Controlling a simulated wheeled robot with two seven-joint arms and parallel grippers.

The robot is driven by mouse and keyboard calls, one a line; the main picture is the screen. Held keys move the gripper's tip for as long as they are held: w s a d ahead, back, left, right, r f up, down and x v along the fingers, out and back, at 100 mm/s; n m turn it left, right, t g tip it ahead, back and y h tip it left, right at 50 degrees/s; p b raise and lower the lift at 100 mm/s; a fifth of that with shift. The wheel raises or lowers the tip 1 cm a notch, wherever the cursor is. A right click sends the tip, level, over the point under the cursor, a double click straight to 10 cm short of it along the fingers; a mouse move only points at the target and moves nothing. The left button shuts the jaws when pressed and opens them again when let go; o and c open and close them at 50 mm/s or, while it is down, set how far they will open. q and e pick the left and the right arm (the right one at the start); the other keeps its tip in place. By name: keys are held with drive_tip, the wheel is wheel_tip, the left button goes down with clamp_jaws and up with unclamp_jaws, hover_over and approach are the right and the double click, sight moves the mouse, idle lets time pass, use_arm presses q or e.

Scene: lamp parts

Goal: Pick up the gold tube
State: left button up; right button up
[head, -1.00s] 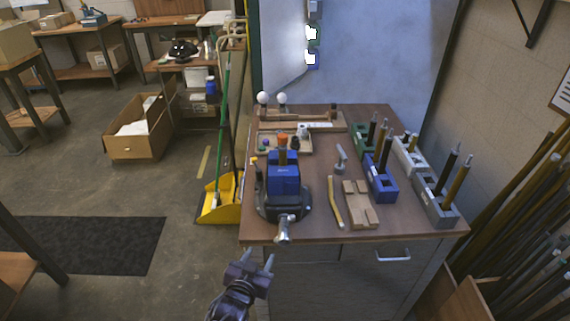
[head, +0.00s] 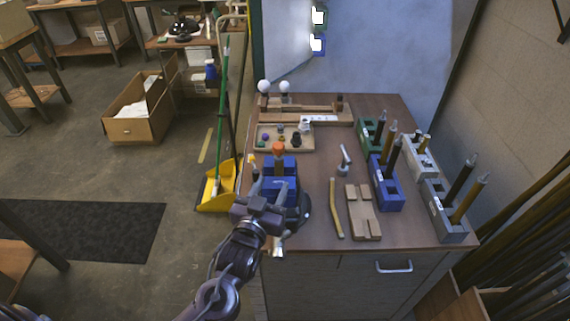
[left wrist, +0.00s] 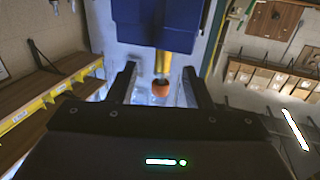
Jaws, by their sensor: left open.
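A short gold tube (left wrist: 162,64) with an orange end (left wrist: 160,88) stands out of the blue vise (left wrist: 155,25) in the left wrist view. In the head view the orange end (head: 278,147) shows above the blue vise (head: 281,164). My left gripper (head: 270,183) is open and empty at the near side of the vise. In the left wrist view the tube appears between the spread fingers (left wrist: 160,70); contact cannot be told. My right gripper is not in view.
Holder blocks in blue (head: 386,190), green (head: 367,135) and grey (head: 447,222) hold upright gold and dark tubes at the right. A wooden block (head: 362,212) lies near the bent tube. A parts tray (head: 265,150) sits behind the vise.

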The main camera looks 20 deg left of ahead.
sight(278, 165)
use_arm(q)
drive_tip(key=shift+w+r+p, duration=0.15)
drive_tip(key=shift+w+r, duration=0.1)
drive_tip(key=shift+w, duration=0.4)
drive_tip(key=shift+w+r+p, duration=0.15)
drive_tip(key=shift+w+r, duration=0.1)
drive_tip(key=shift+w, duration=0.35)
drive_tip(key=shift+w+r, duration=0.1)
drive_tip(key=shift+w, duration=0.2)
drive_tip(key=w+p, duration=0.1)
drive_tip(key=w+r+p, duration=0.1)
drive_tip(key=shift+w+a+p, duration=0.25)
drive_tip(key=shift+w+p, duration=0.05)
drive_tip(key=shift+w+d+f, duration=0.1)
drive_tip(key=shift+w+f, duration=0.1)
drive_tip(key=shift+w, duration=0.35)
drive_tip(key=shift+w+f, duration=0.2)
drive_tip(key=shift+w, duration=0.3)
drive_tip(key=shift+w+f, duration=0.1)
drive_tip(key=shift+w, duration=0.05)
drive_tip(key=c, duration=0.9)
clamp_jaws()
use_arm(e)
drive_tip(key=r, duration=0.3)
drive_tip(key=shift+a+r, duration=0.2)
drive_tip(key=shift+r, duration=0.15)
